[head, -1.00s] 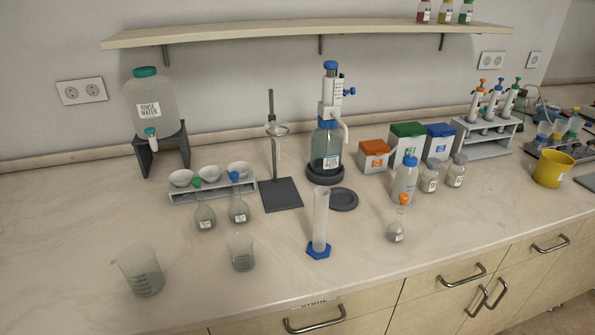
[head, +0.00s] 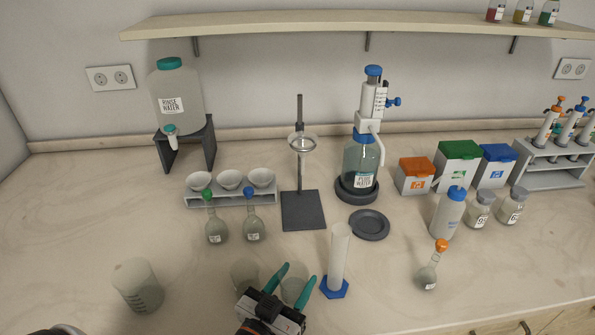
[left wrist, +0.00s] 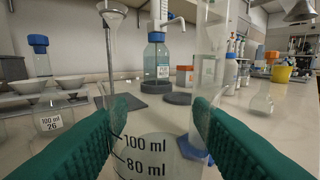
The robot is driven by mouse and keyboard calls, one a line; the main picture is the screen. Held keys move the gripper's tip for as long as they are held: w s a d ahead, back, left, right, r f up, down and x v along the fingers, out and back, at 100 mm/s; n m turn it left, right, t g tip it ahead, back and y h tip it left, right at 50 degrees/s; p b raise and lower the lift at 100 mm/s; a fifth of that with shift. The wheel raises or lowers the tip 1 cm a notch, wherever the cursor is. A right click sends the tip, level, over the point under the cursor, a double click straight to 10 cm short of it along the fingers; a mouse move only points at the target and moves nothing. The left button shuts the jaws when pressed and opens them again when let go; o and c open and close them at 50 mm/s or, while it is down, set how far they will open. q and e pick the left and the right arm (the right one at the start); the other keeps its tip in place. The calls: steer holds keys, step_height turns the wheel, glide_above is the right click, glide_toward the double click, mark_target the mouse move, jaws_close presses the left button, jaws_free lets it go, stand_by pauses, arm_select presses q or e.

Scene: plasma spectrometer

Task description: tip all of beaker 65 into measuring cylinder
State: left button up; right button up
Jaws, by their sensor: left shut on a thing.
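My left gripper (head: 290,283) comes in at the bottom centre of the head view, with its green fingers on either side of a clear glass beaker (head: 293,291). In the left wrist view the fingers (left wrist: 155,118) are shut on this beaker (left wrist: 155,158), whose 100 ml and 80 ml marks show. Its number is not visible, and I cannot tell its liquid level. The measuring cylinder (head: 339,255) stands upright on a blue hexagonal base, just right of and beyond the gripper. In the wrist view its base (left wrist: 193,150) is partly behind the right finger. My right gripper is not in view.
Another small glass beaker (head: 244,272) stands left of the gripper, and a larger one (head: 138,286) further left. Two stoppered flasks (head: 215,230) stand behind. An orange-stoppered flask (head: 427,277) is to the right.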

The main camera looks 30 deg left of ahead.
arm_select(q)
steer(key=r, duration=0.1)
steer(key=w+r+p, duration=0.1)
steer(key=r, duration=0.1)
steer(key=a+r+p, duration=0.1)
steer(key=shift+w+r, duration=0.2)
steer(key=shift+w, duration=0.15)
steer(key=w+a+r+p, duration=0.4)
steer(key=a+r+p, duration=0.1)
steer(key=r+p, duration=0.45)
steer(key=w+d+m+g+p, duration=0.1)
steer(key=d+m+p, duration=0.4)
steer(key=m, duration=0.5)
steer(key=shift+d+f+m+y, duration=0.4)
steer(key=shift+d+f, duration=0.05)
steer(key=shift+d, duration=0.3)
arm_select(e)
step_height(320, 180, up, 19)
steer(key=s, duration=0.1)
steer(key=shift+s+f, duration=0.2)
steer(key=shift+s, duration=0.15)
